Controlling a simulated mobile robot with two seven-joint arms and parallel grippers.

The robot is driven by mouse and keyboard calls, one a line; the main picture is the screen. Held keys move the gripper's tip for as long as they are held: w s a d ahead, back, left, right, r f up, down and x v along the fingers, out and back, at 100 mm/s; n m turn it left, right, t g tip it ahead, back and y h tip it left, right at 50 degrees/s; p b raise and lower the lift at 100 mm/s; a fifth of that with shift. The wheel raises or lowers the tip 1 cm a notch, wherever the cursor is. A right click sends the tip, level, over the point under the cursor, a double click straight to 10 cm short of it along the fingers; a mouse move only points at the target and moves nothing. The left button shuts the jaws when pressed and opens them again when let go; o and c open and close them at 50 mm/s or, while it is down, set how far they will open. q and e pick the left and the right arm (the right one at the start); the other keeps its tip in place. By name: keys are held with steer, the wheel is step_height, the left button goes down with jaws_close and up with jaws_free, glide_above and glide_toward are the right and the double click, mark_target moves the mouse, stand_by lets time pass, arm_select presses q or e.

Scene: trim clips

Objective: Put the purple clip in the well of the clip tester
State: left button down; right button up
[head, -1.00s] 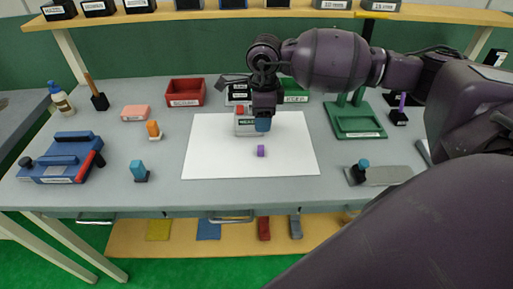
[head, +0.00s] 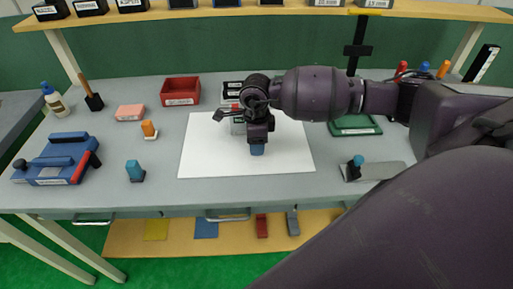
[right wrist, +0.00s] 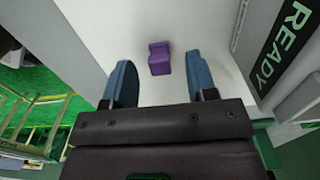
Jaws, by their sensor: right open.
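The purple clip (right wrist: 159,58) lies on the white sheet in the right wrist view, between and slightly beyond my open blue fingertips, not gripped. In the head view it is hidden behind my right gripper (head: 257,150), which points down over the sheet. A pale box with a READY sign (right wrist: 284,45) stands just right of the clip in the right wrist view; it seems to be the clip tester. In the head view this box (head: 237,128) is mostly hidden behind my gripper. Its well cannot be made out. My left gripper is out of view.
The white sheet (head: 205,158) is otherwise clear. A red bin (head: 181,90) stands behind it. A grey plate (head: 382,172) lies right.

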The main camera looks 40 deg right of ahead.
steer(key=shift+f, duration=0.4)
jaws_close()
steer(key=shift+r, duration=0.2)
